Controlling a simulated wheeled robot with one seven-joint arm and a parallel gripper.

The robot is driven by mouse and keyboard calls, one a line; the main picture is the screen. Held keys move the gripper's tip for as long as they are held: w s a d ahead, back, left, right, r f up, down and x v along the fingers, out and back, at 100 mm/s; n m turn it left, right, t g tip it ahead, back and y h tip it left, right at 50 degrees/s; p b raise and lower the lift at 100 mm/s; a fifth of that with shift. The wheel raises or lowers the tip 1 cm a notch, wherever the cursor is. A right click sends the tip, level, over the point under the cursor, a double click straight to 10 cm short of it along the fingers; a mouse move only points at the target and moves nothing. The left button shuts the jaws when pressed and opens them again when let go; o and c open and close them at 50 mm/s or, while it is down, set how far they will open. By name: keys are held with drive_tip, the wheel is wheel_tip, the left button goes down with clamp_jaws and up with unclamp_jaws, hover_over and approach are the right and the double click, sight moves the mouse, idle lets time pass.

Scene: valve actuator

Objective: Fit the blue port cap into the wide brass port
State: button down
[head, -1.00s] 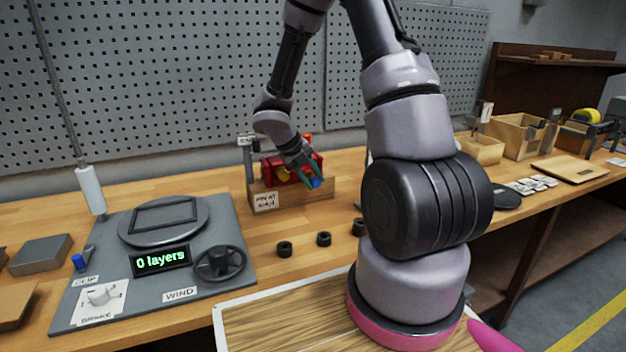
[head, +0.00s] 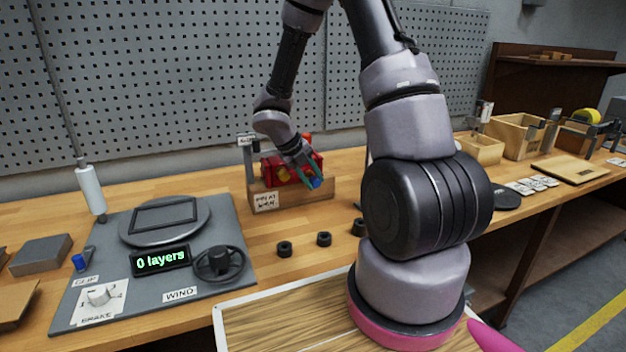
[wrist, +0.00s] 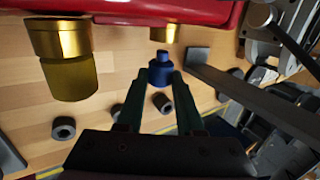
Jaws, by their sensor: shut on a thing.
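The red valve actuator (head: 272,172) sits on a wooden stand at the back of the bench, and its red body (wrist: 140,10) fills the top of the wrist view. My gripper (head: 310,181) is shut on the blue port cap (head: 317,183), in front of the actuator's right part. In the wrist view the cap (wrist: 160,73) is between the fingertips, its narrow end toward the actuator. A brass port (wrist: 163,33) shows just beyond the cap, with an apparent gap. A larger-looking stepped brass fitting (wrist: 68,62) is at left. I cannot tell which is the wide port.
Several black rings (head: 324,239) lie on the bench in front of the stand. A grey winding station (head: 150,260) with a display stands at left. A grey bar (wrist: 255,105) runs close to the right of my gripper in the wrist view.

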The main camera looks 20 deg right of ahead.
drive_tip(key=shift+w, duration=1.05)
drive_tip(key=shift+c, duration=2.3)
unclamp_jaws()
drive_tip(key=v, duration=1)
drive_tip(key=shift+a+r, duration=0.2)
drive_tip(key=shift+r, duration=0.2)
